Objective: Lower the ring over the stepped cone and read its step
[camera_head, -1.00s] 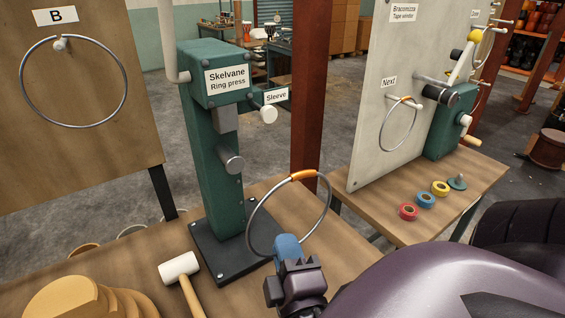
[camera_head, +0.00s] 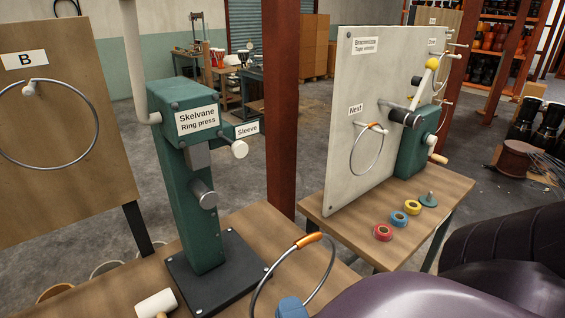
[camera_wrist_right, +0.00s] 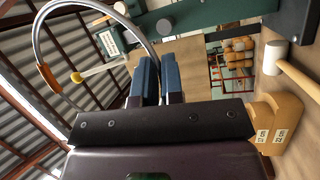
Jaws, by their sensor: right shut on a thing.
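A thin metal ring with an orange band (camera_head: 308,240) stands upright at the bottom of the head view, in front of the ring press. My right gripper (camera_head: 291,308) has blue fingertips shut on the ring's lower part. In the right wrist view, the ring (camera_wrist_right: 38,45) arcs up on the left and comes down to the fingers of the gripper (camera_wrist_right: 158,75). A pale wooden stepped piece with small number labels (camera_wrist_right: 276,118), seemingly the stepped cone, shows at the right of the wrist view, apart from the ring. It is outside the head view. My left gripper is not in view.
The green Skelvane ring press (camera_head: 192,180) stands on the near bench, with a white mallet (camera_head: 157,303) beside its base. Board B (camera_head: 60,190) is at left. A second bench (camera_head: 445,188) at right carries the tape winder board (camera_head: 345,110) and several tape rolls.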

